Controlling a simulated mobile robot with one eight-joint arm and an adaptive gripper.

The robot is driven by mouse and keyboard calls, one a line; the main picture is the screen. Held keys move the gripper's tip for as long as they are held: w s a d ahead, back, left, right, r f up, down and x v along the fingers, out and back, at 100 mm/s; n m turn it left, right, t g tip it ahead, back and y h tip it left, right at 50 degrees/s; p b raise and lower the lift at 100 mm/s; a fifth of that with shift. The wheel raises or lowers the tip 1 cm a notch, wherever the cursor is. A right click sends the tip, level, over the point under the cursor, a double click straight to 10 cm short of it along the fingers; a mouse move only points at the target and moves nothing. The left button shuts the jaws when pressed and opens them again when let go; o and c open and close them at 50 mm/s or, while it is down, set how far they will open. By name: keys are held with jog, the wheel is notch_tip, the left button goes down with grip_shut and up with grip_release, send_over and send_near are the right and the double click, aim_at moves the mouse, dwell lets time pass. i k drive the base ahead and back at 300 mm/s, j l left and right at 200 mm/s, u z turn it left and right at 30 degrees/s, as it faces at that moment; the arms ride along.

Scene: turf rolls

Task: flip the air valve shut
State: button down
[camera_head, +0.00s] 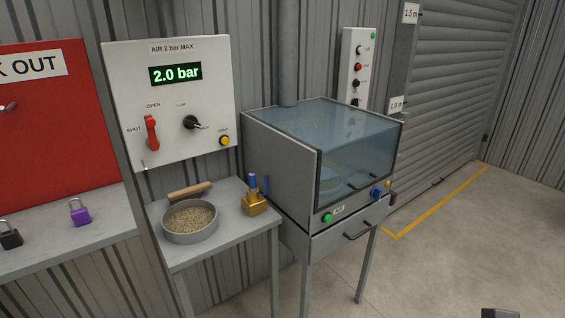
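The air valve is a red lever (151,132) on the white air panel (205,95). The lever stands close to upright, its upper end under the word OPEN. The word SHUT is to its left. The green display (176,74) above reads 2.0 bar. I cannot make out my gripper; only a small dark piece shows at the bottom right edge, and I cannot tell what it is. Nothing touches the lever.
Right of the lever are a black knob (191,122) and a yellow button (225,141). Below, a bench (220,239) holds a round pan (190,237) of grains, a wooden roller (190,190) and a brass device (254,204). A glass-topped cabinet (281,165) stands right. Floor at right is clear.

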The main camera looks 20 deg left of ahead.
aim_at(150, 122)
jog(key=u, duration=1.7)
